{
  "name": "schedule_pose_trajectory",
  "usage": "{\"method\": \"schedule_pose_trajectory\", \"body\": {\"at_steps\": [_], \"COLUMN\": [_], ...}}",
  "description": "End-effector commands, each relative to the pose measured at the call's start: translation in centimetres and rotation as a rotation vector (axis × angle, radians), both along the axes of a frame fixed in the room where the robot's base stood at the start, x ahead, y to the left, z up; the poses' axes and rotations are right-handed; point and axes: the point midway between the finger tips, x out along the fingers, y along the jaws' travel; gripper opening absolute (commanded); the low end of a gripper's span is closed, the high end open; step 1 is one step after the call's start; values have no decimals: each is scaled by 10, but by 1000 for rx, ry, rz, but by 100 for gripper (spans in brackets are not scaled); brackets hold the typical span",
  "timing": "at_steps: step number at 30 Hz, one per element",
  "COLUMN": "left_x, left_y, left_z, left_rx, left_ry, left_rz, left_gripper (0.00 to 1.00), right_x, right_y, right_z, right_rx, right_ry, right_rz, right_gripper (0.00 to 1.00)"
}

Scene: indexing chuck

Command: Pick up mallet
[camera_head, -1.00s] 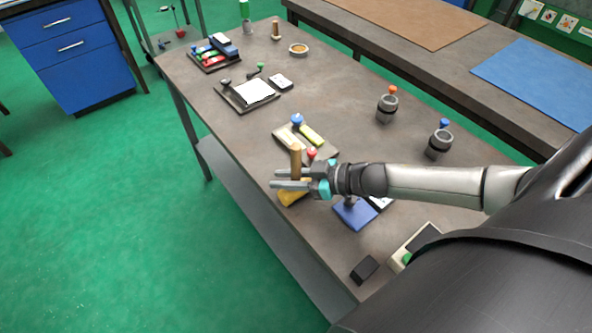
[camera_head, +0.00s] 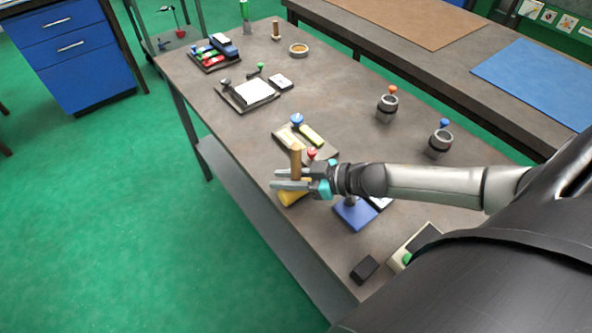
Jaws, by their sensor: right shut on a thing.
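The mallet stands on the table with its yellow head (camera_head: 294,194) down and its wooden handle (camera_head: 296,157) upright. My right gripper (camera_head: 287,179) reaches in from the right, and its two grey fingers are shut on the lower handle just above the head. The fingers hide part of the handle and the top of the head. The head looks to be at table level; I cannot tell whether it touches the table. My left gripper is not in view.
A tray (camera_head: 291,141) with blue and red knobs and a yellow bar lies just behind the mallet. A blue block (camera_head: 355,213) is under my right forearm. A black block (camera_head: 364,269) lies near the front edge. Two dark cylinders (camera_head: 386,109) (camera_head: 438,144) stand at the right.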

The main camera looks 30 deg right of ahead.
Motion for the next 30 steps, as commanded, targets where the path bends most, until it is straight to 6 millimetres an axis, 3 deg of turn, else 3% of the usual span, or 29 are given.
{"method": "schedule_pose_trajectory", "body": {"at_steps": [11,17,23,30], "left_x": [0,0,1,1], "left_y": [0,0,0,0], "left_z": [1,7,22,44], "left_rx": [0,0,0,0], "left_ry": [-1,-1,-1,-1], "left_rz": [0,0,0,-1], "left_gripper": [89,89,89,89], "right_x": [1,1,1,0], "right_y": [0,0,0,0], "right_z": [3,18,56,124], "right_rx": [2,2,-2,-2], "right_ry": [-3,-5,-5,-6], "right_rz": [1,3,4,5], "right_gripper": [0,0,0,0]}}
